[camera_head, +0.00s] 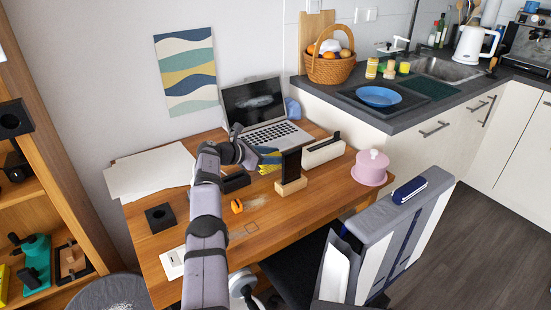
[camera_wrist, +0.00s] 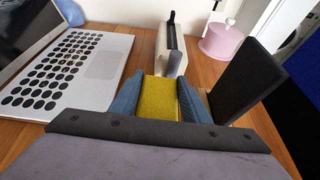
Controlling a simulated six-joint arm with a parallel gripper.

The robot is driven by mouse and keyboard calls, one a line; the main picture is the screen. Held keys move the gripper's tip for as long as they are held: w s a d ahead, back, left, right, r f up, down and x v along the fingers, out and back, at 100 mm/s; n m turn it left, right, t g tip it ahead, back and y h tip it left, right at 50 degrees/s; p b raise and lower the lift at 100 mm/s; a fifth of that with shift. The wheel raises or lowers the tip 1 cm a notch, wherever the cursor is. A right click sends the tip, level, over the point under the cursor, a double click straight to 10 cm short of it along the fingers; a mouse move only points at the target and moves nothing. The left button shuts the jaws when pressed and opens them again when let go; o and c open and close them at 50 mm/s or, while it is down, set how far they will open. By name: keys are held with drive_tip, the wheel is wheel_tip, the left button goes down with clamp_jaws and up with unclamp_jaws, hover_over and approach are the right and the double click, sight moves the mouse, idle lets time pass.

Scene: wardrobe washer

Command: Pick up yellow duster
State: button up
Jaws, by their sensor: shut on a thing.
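The yellow duster (camera_wrist: 158,97) sits between the two blue fingers of my gripper (camera_wrist: 160,95) in the wrist view. My gripper is shut on it, one finger against each side. In the head view my gripper (camera_head: 268,160) is over the wooden desk, in front of the laptop, and only a little yellow shows there. The duster's lower part is hidden by my gripper. I cannot tell whether the duster still touches the desk.
A laptop (camera_head: 265,133) lies close behind my gripper. A dark upright panel in a wooden stand (camera_head: 291,187) and a white-and-black box (camera_head: 323,151) stand to the right, with a pink container (camera_head: 371,168) beyond.

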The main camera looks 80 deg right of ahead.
drive_tip(key=shift+r+p, duration=3.5)
drive_tip(key=shift+p, duration=0.05)
drive_tip(key=shift+w, duration=0.1)
